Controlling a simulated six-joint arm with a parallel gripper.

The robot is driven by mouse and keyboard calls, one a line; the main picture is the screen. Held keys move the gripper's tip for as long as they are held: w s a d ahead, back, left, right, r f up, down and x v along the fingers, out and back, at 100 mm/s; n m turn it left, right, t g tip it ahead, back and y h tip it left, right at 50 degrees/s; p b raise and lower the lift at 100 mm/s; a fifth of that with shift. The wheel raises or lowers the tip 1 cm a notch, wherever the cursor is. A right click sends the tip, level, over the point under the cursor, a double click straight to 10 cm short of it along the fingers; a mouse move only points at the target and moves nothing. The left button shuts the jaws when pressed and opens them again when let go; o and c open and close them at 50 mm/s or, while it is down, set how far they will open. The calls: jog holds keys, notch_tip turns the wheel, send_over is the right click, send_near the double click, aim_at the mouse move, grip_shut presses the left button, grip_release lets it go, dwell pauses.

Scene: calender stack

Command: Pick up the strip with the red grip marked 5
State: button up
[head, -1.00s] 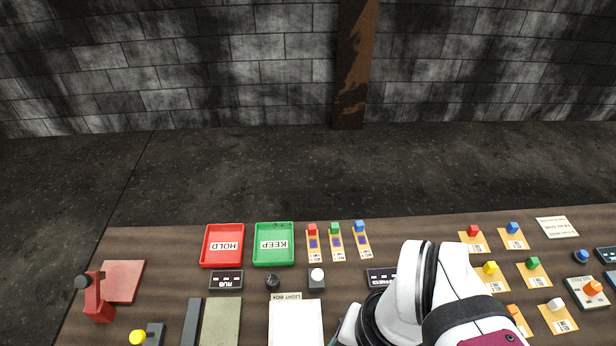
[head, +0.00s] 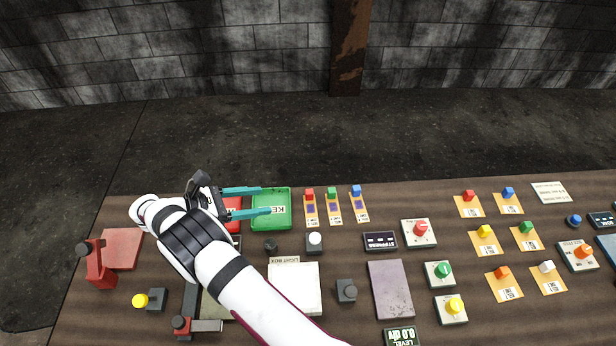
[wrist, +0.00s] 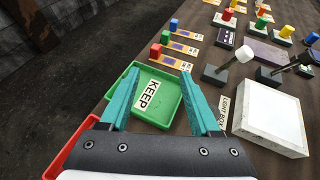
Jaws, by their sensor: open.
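A strip with a red grip (head: 309,195) lies just right of the green KEEP tray (head: 284,222), leftmost of a row of three. Its label is too small to read. It also shows in the wrist view, its red grip (wrist: 155,50) beyond the tray. Another red-gripped card (head: 468,204) lies at the right; its marking is unreadable too. My gripper (head: 266,200) is open and empty above the KEEP tray, to the left of the near strip and apart from it. Its teal fingers point toward the three strips, also in the wrist view (wrist: 160,72).
Strips with green (head: 332,193) and blue (head: 356,190) grips lie beside the red one. The red tray (head: 234,204) is partly hidden by my arm. A white-topped post (head: 315,240) stands in front of the strips. Several coloured buttons and cards fill the right side.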

send_near(307, 192)
jog(key=shift+n+t, duration=0.3)
jog(key=x, duration=0.4)
jog(key=shift+s+d+f, duration=0.2)
jog(key=shift+d+f, duration=0.05)
jog(key=shift+f, duration=0.3)
jog(key=x, duration=0.5)
jog(key=shift+w+d, duration=0.25)
grip_shut()
